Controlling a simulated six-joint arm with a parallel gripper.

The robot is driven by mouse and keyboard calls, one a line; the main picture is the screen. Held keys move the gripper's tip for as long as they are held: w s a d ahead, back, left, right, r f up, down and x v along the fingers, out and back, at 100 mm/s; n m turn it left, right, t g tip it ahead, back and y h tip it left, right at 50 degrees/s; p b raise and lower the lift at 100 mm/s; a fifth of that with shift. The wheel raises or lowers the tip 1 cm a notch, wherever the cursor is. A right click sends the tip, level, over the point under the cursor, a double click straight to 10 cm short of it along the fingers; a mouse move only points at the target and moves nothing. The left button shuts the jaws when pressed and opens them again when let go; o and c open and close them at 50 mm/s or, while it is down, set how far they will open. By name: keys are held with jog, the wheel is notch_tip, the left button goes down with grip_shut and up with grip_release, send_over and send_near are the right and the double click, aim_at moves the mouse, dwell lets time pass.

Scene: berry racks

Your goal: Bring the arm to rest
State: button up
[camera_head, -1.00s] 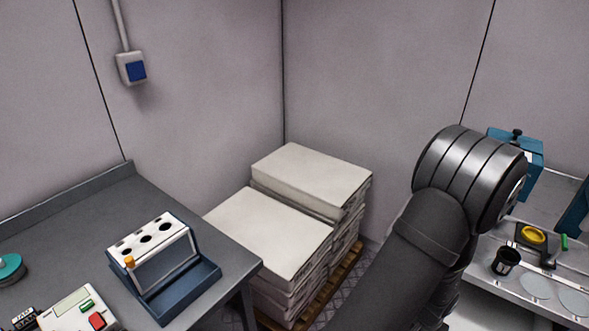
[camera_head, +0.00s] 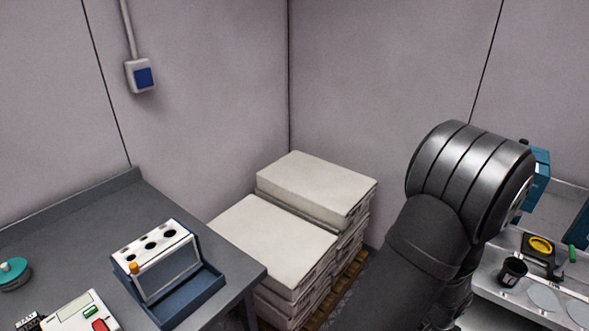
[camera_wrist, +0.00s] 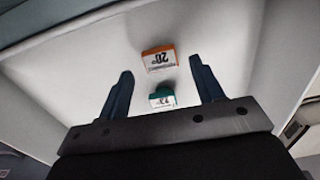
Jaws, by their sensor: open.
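My gripper (camera_wrist: 161,66) shows in the wrist view with its two dark fingers spread apart and nothing held between them. Beyond the fingers is a pale surface with an orange-edged tag marked 20° (camera_wrist: 159,58) and a green tag (camera_wrist: 162,98) that looks marked 23. Both tags appear upside down, in line with the gap between the fingers. In the head view my arm is bent at the right, its dark rounded joint raised in front of the wall. The gripper itself is out of sight there.
A rack with round holes (camera_head: 165,262) stands in a blue tray on the grey table (camera_head: 75,235) at left. White sacks (camera_head: 275,237) are stacked on a pallet in the corner. A black cup (camera_head: 512,271) and yellow-topped item (camera_head: 540,245) sit on the right bench.

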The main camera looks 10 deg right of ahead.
notch_tip(320, 180, up, 8)
notch_tip(320, 180, down, 13)
notch_tip(320, 180, up, 10)
jog(key=shift+r, duration=0.2)
jog(key=w+a+r+n, duration=0.2)
jog(key=w+a+n, duration=0.15)
jog(key=w, duration=0.75)
jog(key=w+a+r+n, duration=0.2)
jog(key=w+a, duration=0.2)
jog(key=w, duration=0.8)
jog(key=w+a+r+n, duration=0.1)
jog(key=w+a+n, duration=0.1)
jog(key=w+a, duration=0.5)
jog(key=w+a+r+n, duration=0.2)
jog(key=w+a, duration=0.6)
jog(key=a, duration=0.3)
jog(key=shift+w+a+r, duration=0.15)
jog(key=shift+w+r, duration=0.1)
jog(key=shift+w, duration=0.05)
